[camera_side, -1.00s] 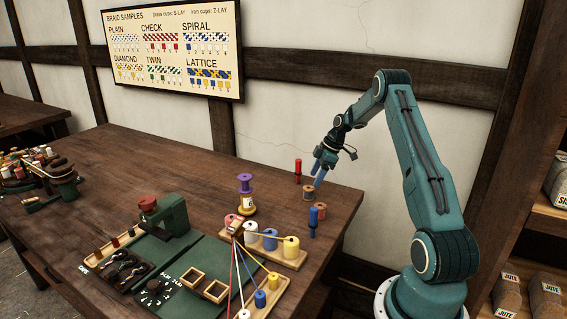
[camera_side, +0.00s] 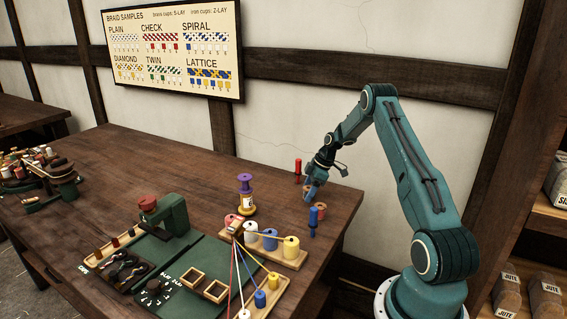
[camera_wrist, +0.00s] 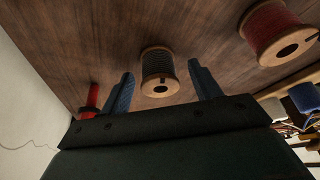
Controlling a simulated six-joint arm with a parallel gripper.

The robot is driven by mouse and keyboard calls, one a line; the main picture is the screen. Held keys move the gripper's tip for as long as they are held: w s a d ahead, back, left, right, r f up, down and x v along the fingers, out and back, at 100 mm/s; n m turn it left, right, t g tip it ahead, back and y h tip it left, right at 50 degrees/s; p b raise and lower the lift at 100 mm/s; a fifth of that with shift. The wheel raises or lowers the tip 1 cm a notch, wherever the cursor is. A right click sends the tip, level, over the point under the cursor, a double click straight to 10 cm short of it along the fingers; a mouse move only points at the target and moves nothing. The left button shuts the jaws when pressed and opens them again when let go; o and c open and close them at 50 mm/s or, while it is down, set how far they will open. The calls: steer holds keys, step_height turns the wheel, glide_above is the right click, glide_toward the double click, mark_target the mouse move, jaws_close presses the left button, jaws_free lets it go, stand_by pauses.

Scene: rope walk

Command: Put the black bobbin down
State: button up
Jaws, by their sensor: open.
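The black bobbin (camera_wrist: 159,68), dark thread between pale wooden flanges, stands on the table in the wrist view. My gripper (camera_wrist: 165,82) is open, with one blue finger on each side of the bobbin and a visible gap on both sides. In the side view my gripper (camera_side: 309,194) is low over the table's back right part and hides most of the bobbin. The bobbin's flange rests at table level, as far as I can tell.
A red-thread bobbin (camera_wrist: 272,35) stands close by on the right in the wrist view. A red peg-like piece (camera_side: 298,168) stands behind, and a blue one (camera_side: 312,224) in front. A wooden rack of spools (camera_side: 275,252) lies nearer. The table's left back (camera_side: 130,165) is clear.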

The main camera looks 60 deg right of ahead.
steer(key=shift+f, duration=0.25)
steer(key=shift+c, duration=0.2)
steer(key=c, duration=1.1)
steer(key=shift+r, duration=0.1)
step_height(320, 180, up, 20)
stand_by(0.7)
